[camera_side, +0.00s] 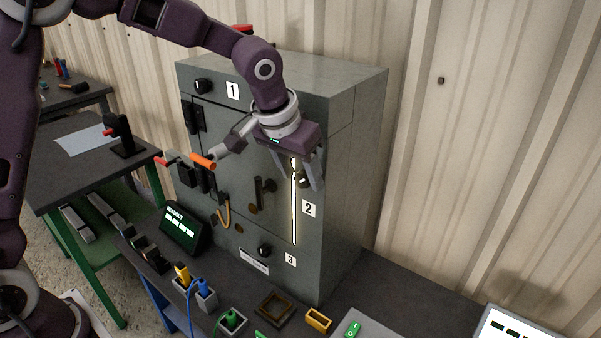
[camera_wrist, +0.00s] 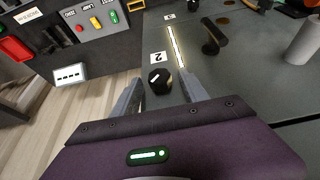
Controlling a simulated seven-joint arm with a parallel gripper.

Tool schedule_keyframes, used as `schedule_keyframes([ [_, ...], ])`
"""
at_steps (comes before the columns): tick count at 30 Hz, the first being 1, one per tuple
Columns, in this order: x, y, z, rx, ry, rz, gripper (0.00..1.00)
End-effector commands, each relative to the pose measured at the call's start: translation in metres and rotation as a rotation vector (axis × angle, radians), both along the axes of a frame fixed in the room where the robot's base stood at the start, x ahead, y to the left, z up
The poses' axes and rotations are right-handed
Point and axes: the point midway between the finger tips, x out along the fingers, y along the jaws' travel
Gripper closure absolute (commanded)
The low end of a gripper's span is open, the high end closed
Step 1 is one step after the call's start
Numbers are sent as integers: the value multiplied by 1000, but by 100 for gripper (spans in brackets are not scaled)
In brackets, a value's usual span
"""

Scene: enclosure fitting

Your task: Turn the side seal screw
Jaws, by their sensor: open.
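The grey enclosure (camera_side: 345,150) stands on the bench with labels 1, 2 and 3 on its front. A round black knob-like screw with a white mark (camera_wrist: 160,80) sits beside the label 2 (camera_wrist: 158,57); it also shows in the side view (camera_side: 305,181), partly hidden by a finger. My gripper (camera_wrist: 160,84) is open, with one finger on each side of this screw in the wrist view. I cannot tell how far the fingertips stand from the panel, and no contact is clear. In the side view my gripper (camera_side: 301,180) is at the upper right of the front.
A lit strip (camera_side: 294,200) runs down the panel left of label 2. Other knobs sit by label 1 (camera_side: 233,91) and label 3 (camera_side: 291,260). Small coloured parts lie on the bench in front.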

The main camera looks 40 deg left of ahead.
Motion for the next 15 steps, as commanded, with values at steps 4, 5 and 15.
schedule_keyframes([
  [4,1,0,-3,0,-1,0,48],
  [5,1,0,-3,0,-1,0,48],
  [15,1,0,-3,1,0,0,97],
])
